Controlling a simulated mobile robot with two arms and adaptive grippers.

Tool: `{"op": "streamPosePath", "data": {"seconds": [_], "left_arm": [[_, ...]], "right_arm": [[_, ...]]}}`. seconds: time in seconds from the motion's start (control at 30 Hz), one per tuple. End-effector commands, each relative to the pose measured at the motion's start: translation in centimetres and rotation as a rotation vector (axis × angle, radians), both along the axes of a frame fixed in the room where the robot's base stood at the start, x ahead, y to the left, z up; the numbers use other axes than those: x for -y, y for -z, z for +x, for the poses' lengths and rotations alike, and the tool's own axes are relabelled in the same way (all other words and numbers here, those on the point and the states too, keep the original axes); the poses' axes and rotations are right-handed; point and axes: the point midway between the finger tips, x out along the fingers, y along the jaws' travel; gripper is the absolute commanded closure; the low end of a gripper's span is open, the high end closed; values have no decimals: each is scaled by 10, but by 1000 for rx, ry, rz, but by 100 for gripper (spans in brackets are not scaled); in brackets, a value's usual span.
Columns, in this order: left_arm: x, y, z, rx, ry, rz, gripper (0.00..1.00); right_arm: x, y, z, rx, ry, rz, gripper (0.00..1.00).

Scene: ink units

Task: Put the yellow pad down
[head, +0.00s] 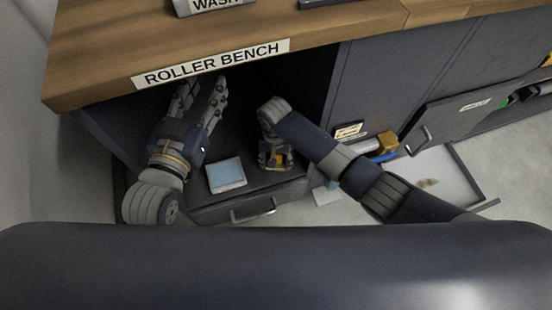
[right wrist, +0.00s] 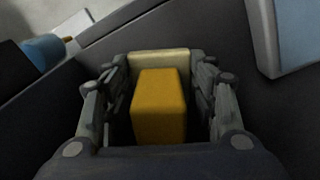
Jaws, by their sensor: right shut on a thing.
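The yellow pad (right wrist: 160,105) is a block between the fingers of my right gripper (right wrist: 160,100), which is shut on it. A pale cream face shows just beyond the pad in the right wrist view. In the head view the right gripper (head: 275,160) points down over the dark shelf inside the bench, and only a little yellow shows there. I cannot tell whether the pad touches the shelf. My left gripper (head: 203,93) is open and looks empty, deeper in the bench opening under the "ROLLER BENCH" sign.
A pale tray with a light blue inside (head: 226,174) lies on the shelf left of the right gripper. A drawer front with a handle (head: 252,210) is below. At right are a blue and yellow item (head: 382,148), an open cabinet door (head: 455,112) and a low pale tray (head: 455,178).

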Motion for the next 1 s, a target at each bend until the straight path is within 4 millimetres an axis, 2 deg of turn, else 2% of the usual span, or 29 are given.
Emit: {"op": "streamPosePath", "data": {"seconds": [0.37,0.4,0.47,0.5,0.93,1.0], "left_arm": [[0,-2,0,12,0,-3,60],[1,-3,0,15,1,-3,60],[0,-3,0,14,1,-3,60],[0,-3,0,14,1,-3,60],[1,-3,0,5,1,-2,60],[-2,7,-1,-41,-3,11,60]], "right_arm": [[0,3,0,0,0,0,66],[0,3,0,0,1,-1,43],[0,3,0,0,0,-1,29],[0,3,0,0,0,-1,27],[0,-2,0,1,0,1,27],[-1,-6,0,1,-1,1,27]]}}
